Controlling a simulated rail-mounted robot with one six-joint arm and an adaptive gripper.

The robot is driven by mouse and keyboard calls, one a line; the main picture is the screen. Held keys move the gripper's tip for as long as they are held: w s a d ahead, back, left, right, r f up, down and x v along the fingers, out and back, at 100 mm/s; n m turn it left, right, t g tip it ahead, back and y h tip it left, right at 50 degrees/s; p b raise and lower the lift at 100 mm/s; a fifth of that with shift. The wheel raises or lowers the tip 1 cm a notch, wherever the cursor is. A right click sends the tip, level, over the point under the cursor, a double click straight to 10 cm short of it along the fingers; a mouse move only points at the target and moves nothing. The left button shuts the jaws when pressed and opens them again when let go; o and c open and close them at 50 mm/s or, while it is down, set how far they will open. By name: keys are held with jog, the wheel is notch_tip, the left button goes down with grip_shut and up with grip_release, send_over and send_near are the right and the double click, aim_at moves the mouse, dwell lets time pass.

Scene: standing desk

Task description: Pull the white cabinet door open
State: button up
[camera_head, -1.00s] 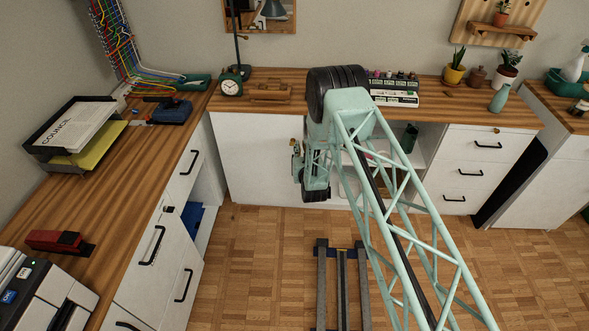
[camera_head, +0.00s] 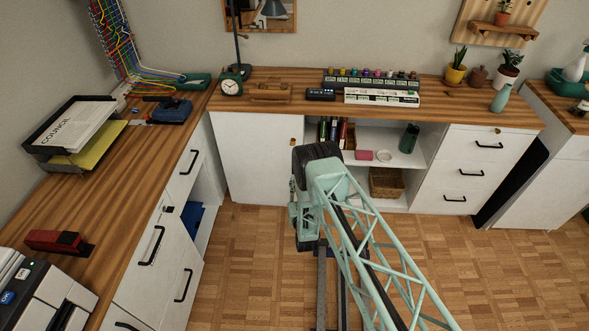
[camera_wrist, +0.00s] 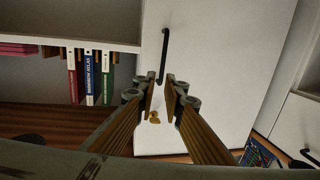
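The white cabinet door (camera_head: 250,158) stands shut under the back desk, left of the open shelves. A small brass lock (camera_head: 293,141) is near its upper right corner. In the wrist view, which is upside down, the door (camera_wrist: 225,75) fills the middle and right. Its black bar handle (camera_wrist: 165,52) runs along the door's edge, and the brass lock (camera_wrist: 154,117) shows lower down. My gripper (camera_wrist: 160,86) is open and empty, with a narrow gap between its fingertips. The handle's near end appears in line with that gap; contact cannot be told.
The open shelves (camera_head: 375,137) beside the door hold books (camera_head: 335,132), a green cup (camera_head: 409,138) and a basket (camera_head: 386,183). A white drawer unit (camera_head: 470,167) stands right of them. The left desk's cabinets (camera_head: 150,265) flank the left side.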

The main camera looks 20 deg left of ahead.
jog(key=shift+s+d+f, duration=0.2)
jog(key=shift+s+f, duration=0.4)
jog(key=shift+f, duration=0.15)
jog(key=shift+s+d+f, duration=0.2)
jog(key=shift+s+f, duration=0.4)
jog(key=shift+f, duration=0.15)
jog(key=shift+w+a, duration=0.1)
jog(key=shift+w, duration=0.05)
jog(key=shift+r+b+x, duration=0.15)
jog(key=shift+b+x, duration=0.7)
jog(key=shift+x, duration=2.5)
jog(key=shift+r+b+x, duration=0.15)
jog(key=shift+b+x, duration=0.65)
jog(key=shift+x, duration=2.6)
grip_shut()
jog(key=shift+s, duration=0.2)
